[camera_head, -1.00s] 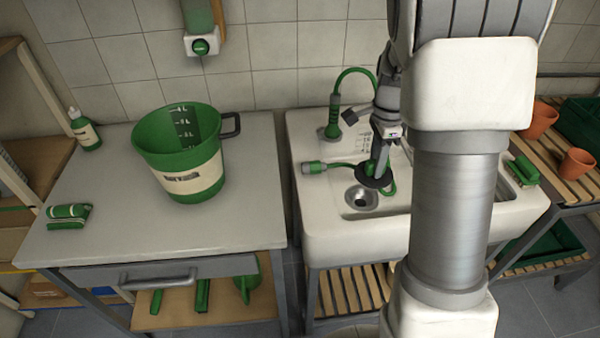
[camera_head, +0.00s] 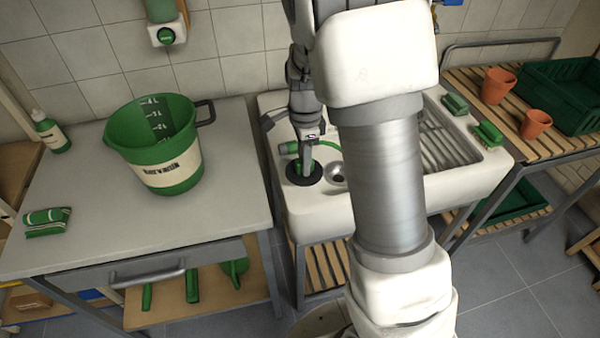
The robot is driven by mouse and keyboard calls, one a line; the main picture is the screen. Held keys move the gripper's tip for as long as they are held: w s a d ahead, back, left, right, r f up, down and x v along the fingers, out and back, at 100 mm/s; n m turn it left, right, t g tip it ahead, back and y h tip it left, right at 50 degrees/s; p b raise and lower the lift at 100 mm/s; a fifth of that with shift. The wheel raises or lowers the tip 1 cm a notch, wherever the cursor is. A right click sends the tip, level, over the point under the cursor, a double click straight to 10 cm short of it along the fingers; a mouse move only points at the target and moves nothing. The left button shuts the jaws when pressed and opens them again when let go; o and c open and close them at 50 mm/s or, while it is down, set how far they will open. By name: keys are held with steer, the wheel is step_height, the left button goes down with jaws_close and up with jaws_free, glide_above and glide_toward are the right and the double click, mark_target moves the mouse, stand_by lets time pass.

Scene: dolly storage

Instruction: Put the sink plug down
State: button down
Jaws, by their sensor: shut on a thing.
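The sink plug (camera_head: 304,179) is a dark round disc with a green top. My gripper (camera_head: 306,161) points down and is shut on the plug's green top. The plug is over the left rim of the white sink (camera_head: 325,208), left of the drain hole (camera_head: 337,173). I cannot tell whether its underside touches the sink. My arm hides much of the basin.
A green hose end (camera_head: 290,147) lies just behind the plug. A green bucket (camera_head: 160,150) stands on the grey table to the left. Green brushes (camera_head: 488,133) and terracotta pots (camera_head: 498,86) are at the right.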

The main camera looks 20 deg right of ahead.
mark_target(300, 174)
steer(key=shift+a+f, duration=0.4)
steer(key=shift+a, duration=0.05)
steer(key=shift+f+b, duration=0.3)
steer(key=shift+f, duration=1.55)
steer(key=shift+f, duration=0.1)
steer(key=shift+f, duration=0.15)
steer(key=c, duration=0.6)
jaws_free()
steer(key=shift+r, duration=0.2)
